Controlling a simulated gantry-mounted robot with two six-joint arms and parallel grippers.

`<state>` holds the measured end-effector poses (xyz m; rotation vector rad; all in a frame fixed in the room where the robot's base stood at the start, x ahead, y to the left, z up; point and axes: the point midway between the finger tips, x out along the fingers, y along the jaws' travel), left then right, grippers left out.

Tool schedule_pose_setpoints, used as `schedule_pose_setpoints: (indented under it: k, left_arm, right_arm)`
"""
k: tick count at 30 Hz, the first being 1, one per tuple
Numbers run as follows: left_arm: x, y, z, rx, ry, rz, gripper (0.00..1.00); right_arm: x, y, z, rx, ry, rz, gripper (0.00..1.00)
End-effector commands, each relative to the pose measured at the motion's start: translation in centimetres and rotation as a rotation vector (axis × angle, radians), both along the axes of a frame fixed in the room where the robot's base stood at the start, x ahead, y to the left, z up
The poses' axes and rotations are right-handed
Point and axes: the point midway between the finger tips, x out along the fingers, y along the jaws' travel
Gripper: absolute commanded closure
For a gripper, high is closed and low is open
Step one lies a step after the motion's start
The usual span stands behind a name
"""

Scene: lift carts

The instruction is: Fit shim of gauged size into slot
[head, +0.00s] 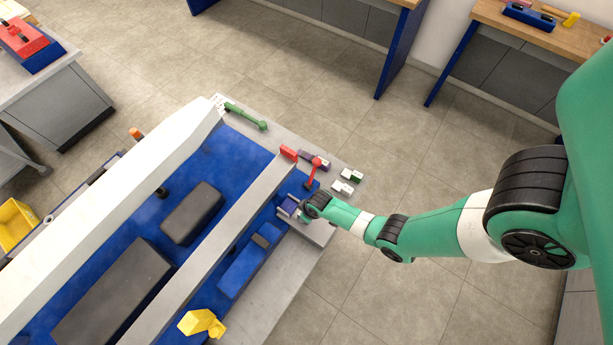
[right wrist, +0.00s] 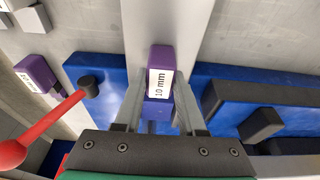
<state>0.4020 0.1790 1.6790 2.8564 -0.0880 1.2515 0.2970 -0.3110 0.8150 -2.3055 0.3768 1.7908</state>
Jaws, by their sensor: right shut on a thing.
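My right gripper (right wrist: 160,105) is shut on a purple shim labelled 10 mm (right wrist: 160,58), gripped between the two grey fingers in the right wrist view. The shim points toward a grey beam and blue surface; whether it touches them or sits in a slot I cannot tell. In the head view my right gripper (head: 292,208) is at the right end of the blue cart bed (head: 243,160), and the shim is small and partly hidden there. Another purple shim (right wrist: 36,72) with a white label lies to the left in the wrist view. My left gripper is not in view.
A red-handled mallet (head: 315,172) lies near my right gripper, with a red block (head: 288,153) and small dark labelled pieces (head: 352,175) around it. A green tool (head: 245,117) lies farther back. A long grey beam (head: 205,245) crosses the cart, and a yellow piece (head: 202,323) is in front.

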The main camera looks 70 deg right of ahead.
Motion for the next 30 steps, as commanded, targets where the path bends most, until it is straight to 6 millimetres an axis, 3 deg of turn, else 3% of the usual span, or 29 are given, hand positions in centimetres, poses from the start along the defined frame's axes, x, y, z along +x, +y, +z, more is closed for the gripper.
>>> schedule_pose_setpoints:
  k: [16,17,22,30]
  left_arm:
    - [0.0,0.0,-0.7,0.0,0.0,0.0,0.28]
    - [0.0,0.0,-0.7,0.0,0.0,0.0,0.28]
    - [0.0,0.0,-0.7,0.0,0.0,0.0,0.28]
    - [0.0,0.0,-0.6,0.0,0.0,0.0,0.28]
  right_arm:
    - [1.6,-0.6,0.0,0.0,-0.001,0.0,1.0]
    - [1.6,-0.5,0.0,0.0,-0.001,0.0,0.57]
    - [1.6,-0.5,0.0,0.0,-0.001,0.0,0.27]
    - [1.5,-0.5,0.0,0.0,0.0,0.0,0.26]
